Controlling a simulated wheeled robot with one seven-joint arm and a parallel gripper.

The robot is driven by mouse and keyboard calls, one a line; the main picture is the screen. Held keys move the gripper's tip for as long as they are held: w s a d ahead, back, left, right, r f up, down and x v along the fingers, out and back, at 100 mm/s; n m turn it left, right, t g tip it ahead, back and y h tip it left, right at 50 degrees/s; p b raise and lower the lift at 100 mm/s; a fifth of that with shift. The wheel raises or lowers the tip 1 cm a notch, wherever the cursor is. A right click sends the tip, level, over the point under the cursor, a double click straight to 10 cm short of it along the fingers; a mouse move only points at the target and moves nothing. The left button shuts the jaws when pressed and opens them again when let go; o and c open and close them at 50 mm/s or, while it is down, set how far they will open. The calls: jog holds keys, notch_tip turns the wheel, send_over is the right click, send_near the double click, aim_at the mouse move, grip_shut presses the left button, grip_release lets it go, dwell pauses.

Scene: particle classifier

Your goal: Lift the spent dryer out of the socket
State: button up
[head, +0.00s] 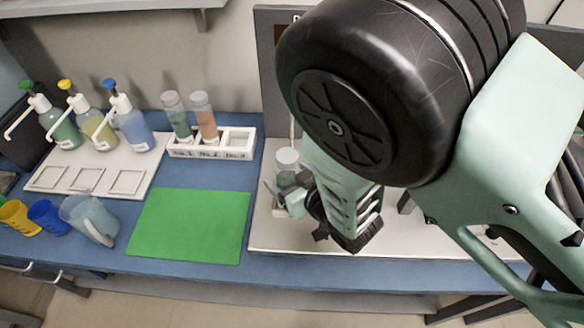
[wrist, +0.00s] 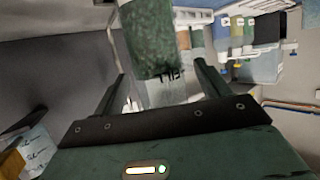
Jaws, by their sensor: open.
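The spent dryer (head: 287,160) is a clear upright cylinder with a pale top, standing on the white base of the apparatus. In the wrist view the dryer (wrist: 148,38) shows dark green granules, with a pale lettered section below them. My gripper (wrist: 160,72) is open, with one finger on each side of the dryer; I cannot tell whether either finger touches it. In the head view my gripper (head: 284,194) is at the dryer's lower part and hides much of it.
A white rack (head: 212,145) holds a green-filled column (head: 178,115) and an orange-filled column (head: 204,118); its right place is empty. A green mat (head: 190,226) lies clear on the blue bench. Pump bottles (head: 93,125) and cups (head: 48,217) stand at left.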

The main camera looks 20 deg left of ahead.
jog(key=shift+w+a+f, duration=0.2)
jog(key=shift+w+a, duration=0.05)
jog(key=shift+a, duration=0.05)
jog(key=c, duration=1)
jog(key=shift+c, duration=1.2)
jog(key=shift+r, duration=0.2)
